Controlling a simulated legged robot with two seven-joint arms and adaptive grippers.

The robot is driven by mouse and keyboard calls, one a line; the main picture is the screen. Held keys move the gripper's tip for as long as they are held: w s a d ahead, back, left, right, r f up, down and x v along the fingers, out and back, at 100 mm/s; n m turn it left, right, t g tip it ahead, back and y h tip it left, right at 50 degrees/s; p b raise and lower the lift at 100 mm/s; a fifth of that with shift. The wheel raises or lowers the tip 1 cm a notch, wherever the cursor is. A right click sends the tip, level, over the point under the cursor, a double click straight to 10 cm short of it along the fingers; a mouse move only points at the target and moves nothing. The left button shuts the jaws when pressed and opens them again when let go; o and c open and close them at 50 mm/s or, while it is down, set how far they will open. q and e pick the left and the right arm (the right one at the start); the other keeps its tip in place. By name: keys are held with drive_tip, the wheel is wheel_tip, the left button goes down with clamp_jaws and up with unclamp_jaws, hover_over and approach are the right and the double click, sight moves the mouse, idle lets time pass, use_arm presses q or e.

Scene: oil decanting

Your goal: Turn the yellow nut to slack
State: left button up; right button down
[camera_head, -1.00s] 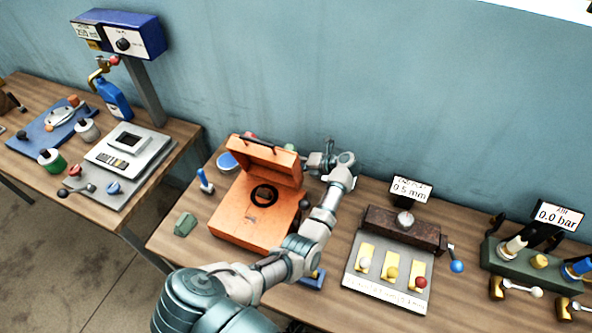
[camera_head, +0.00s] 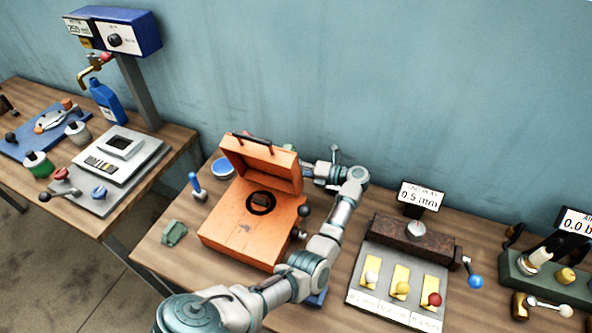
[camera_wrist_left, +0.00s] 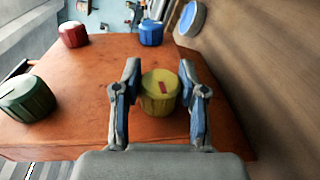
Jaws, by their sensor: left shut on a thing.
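The yellow nut (camera_wrist_left: 160,94) is a ribbed cap with a small red mark on top, on the orange surface in the left wrist view. My left gripper (camera_wrist_left: 160,100) has one finger on each side of the nut and is shut on it. In the head view, my left gripper (camera_head: 310,172) reaches behind the raised lid of the orange case (camera_head: 235,225), and the lid hides the yellow nut. My right gripper is not in view.
A green nut (camera_wrist_left: 28,100), a red nut (camera_wrist_left: 73,34) and a blue nut (camera_wrist_left: 151,33) stand apart on the same orange surface. A grey plate with several levers (camera_head: 378,303) stands right of my arm. A blue-handled tool (camera_head: 196,186) stands left of the case.

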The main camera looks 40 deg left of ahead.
use_arm(q)
drive_tip(key=shift+s+d+f, duration=0.1)
drive_tip(key=shift+f, duration=0.25)
drive_tip(key=o, duration=1.1)
drive_tip(key=shift+c, duration=0.2)
drive_tip(key=shift+o, duration=0.5)
drive_tip(key=shift+r, duration=0.15)
drive_tip(key=v, duration=1.2)
drive_tip(key=shift+w, duration=0.3)
